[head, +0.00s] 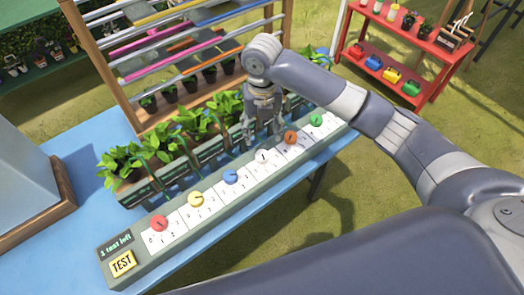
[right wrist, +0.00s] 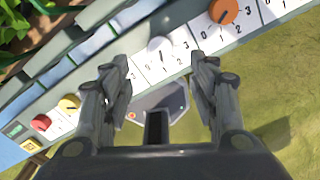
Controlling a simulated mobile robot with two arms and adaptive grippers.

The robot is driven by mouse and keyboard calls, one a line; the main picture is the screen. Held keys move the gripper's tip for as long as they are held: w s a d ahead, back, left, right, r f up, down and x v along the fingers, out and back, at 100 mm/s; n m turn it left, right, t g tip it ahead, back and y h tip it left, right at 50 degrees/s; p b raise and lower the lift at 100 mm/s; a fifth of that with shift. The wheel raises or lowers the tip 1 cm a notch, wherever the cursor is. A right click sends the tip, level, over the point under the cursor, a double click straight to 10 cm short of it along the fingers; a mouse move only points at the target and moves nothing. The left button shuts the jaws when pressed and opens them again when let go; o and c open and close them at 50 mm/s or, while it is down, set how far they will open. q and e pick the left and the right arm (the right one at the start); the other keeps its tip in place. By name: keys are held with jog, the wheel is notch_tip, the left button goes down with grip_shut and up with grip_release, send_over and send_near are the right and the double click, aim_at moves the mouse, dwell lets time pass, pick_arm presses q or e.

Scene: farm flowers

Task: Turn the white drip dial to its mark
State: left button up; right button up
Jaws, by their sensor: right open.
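The white drip dial (head: 262,156) sits on a long control panel (head: 183,238), between a blue and an orange dial. It has a dark pointer line and printed numbers beside it; I cannot make out which mark is its target. My right gripper (head: 262,132) hangs just above and behind the white dial in the head view. In the right wrist view the open fingers (right wrist: 162,64) stand apart with the white dial (right wrist: 160,49) between and beyond their tips. Nothing is held, and I see no contact. My left gripper is not in view.
Neighbouring dials are orange (head: 290,137), blue (head: 230,176), yellow (head: 195,200), red (head: 159,223) and green (head: 316,120). A yellow TEST button (head: 122,263) is at the panel's near end. Potted plants (head: 160,142) line its back on the blue table (head: 88,226).

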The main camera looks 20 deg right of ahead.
aim_at(262, 154)
notch_tip(262, 154, down, 11)
jog(key=shift+r+p, duration=0.15)
jog(key=shift+p, duration=0.7)
jog(key=c, duration=1.1)
